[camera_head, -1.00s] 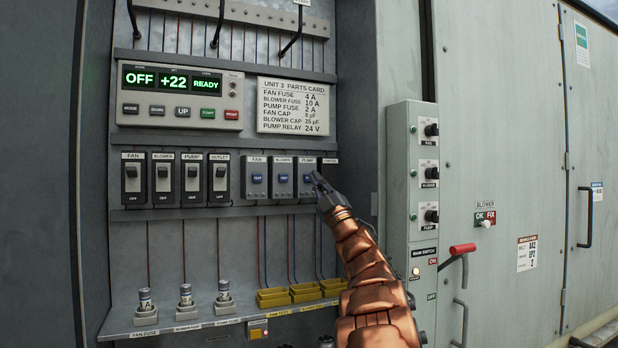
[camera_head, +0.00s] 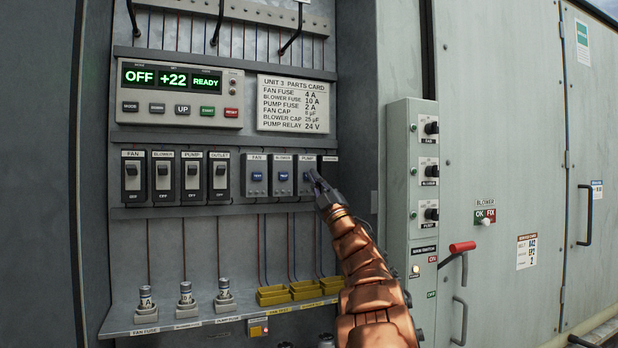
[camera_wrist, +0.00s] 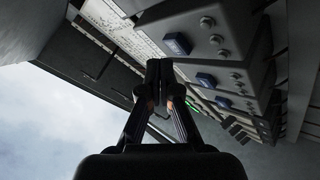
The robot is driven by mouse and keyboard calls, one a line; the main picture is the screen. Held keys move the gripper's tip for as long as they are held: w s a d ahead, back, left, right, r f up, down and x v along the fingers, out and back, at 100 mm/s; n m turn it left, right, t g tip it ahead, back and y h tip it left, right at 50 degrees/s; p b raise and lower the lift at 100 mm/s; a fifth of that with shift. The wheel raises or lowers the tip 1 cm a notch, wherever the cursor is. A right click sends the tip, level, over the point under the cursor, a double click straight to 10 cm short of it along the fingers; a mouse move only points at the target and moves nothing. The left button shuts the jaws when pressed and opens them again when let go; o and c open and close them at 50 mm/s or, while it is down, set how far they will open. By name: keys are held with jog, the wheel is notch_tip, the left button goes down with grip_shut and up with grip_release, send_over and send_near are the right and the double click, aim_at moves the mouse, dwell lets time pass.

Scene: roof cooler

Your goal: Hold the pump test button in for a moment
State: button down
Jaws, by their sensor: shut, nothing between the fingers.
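In the wrist view the shut fingertips (camera_wrist: 160,66) lie close beside the nearest blue button (camera_wrist: 177,43). Whether they touch the button or press it in cannot be told. The display panel (camera_head: 178,94) reads OFF, +22 and READY.
The blower test button (camera_head: 282,176) and fan test button (camera_head: 257,177) are to the left. Several breaker switches (camera_head: 176,177) stand further left. Yellow trays (camera_head: 305,290) and fuses sit on the shelf below. A switch box (camera_head: 411,180) with a red-handled main switch (camera_head: 462,247) stands right.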

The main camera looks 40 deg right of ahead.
jog(key=shift+w+d, duration=0.25)
jog(key=shift+w, duration=0.6)
dwell(4.0)
jog(key=shift+s, duration=0.1)
jog(key=shift+s+a+b, duration=0.25)
jog(key=shift+s+b, duration=0.05)
jog(key=shift+s, duration=0.4)
jog(key=shift+s, duration=0.1)
jog(key=shift+s+a+b, duration=0.25)
jog(key=shift+s+a, duration=0.05)
jog(key=shift+s, duration=0.45)
jog(key=shift+s+a+b, duration=0.25)
jog(key=shift+s+b, duration=0.05)
jog(key=shift+s, duration=0.5)
jog(key=shift+s+a+b, duration=0.25)
jog(key=shift+s+a, duration=0.05)
jog(key=shift+s, duration=0.45)
